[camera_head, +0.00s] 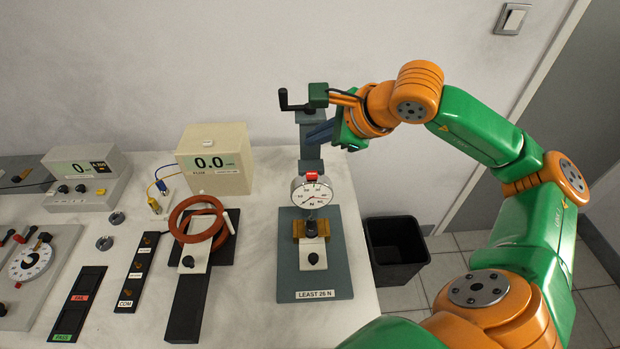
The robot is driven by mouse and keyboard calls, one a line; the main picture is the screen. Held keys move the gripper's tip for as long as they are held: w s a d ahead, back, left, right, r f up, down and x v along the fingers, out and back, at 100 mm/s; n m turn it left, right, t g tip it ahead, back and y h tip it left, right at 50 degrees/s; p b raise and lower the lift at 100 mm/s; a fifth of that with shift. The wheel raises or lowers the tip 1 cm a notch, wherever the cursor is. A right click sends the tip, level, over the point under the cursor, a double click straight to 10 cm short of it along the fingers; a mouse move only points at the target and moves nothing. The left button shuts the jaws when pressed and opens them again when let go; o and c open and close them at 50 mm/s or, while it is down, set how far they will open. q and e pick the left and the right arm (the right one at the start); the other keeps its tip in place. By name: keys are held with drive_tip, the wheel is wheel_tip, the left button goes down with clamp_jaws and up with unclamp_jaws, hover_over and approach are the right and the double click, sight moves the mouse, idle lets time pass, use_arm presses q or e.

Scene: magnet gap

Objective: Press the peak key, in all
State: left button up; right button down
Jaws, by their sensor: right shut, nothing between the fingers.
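My right gripper (312,134) is at the upper middle, its dark fingers shut and empty. In the picture the fingers overlap the grey column of the pull stand; I cannot tell whether they touch it. No key is legibly marked as peak. A cream meter box (232,179) reads 0.0 and stands left of the gripper. A round dial gauge (312,192) with a red part (312,175) on top is on the stand, below the gripper. My left gripper is out of view.
The stand's base (287,270) is labelled LEAST 26 N. A black crank (290,104) is at its top. Red-brown coils (205,222) lie on a black fixture. Black label strips (78,305) lie at front left. A black bin (397,248) is on the floor at right.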

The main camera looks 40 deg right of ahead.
sight(317, 176)
drive_tip(key=f+b, duration=0.4)
drive_tip(key=f, duration=0.1)
drive_tip(key=shift+s+d+f, duration=0.1)
drive_tip(key=shift+s+f, duration=0.1)
drive_tip(key=shift+s, duration=0.15)
drive_tip(key=shift+w+f+b, duration=0.1)
drive_tip(key=shift+f+b, duration=0.1)
drive_tip(key=shift+b, duration=0.2)
drive_tip(key=shift+w, duration=0.1)
drive_tip(key=shift+r, duration=0.15)
idle(0.9)
drive_tip(key=shift+f+b, duration=0.35)
drive_tip(key=shift+f, duration=0.1)
drive_tip(key=shift+f+b, duration=0.5)
drive_tip(key=shift+b, duration=0.05)
idle(0.4)
drive_tip(key=shift+r, duration=0.15)
drive_tip(key=shift+r+p, duration=0.75)
drive_tip(key=shift+p, duration=0.1)
